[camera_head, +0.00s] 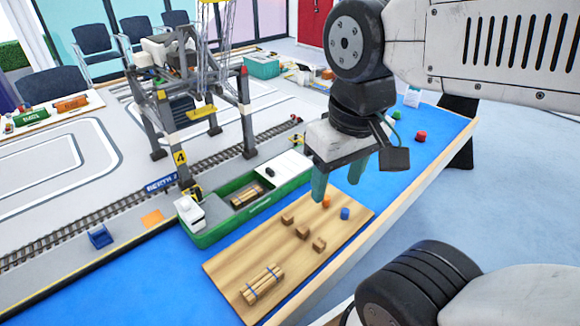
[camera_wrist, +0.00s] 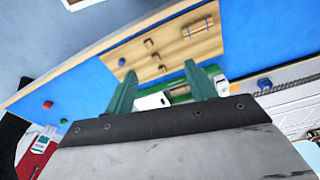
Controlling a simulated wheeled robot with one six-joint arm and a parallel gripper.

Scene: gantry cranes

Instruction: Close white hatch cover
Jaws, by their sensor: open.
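The white hatch cover (camera_head: 286,168) is a flat panel with a small black knob, on the right part of the green toy ship (camera_head: 205,238). To its left the ship's hold (camera_head: 234,204) is uncovered, with a brown bundle inside. My gripper (camera_head: 338,180) is open and empty, fingers pointing down, above the wooden board, to the right of the cover in the picture. In the wrist view my gripper (camera_wrist: 160,74) shows two spread green fingers, and the white cover (camera_wrist: 150,102) shows partly between them. My gripper's body hides part of the ship there.
A wooden board (camera_head: 240,272) in front of the ship holds a log bundle (camera_head: 262,284), several small blocks and a blue cylinder (camera_head: 345,213). A grey gantry crane (camera_head: 245,115) stands behind the ship. Red (camera_head: 421,136) and green pieces lie on the blue surface at right.

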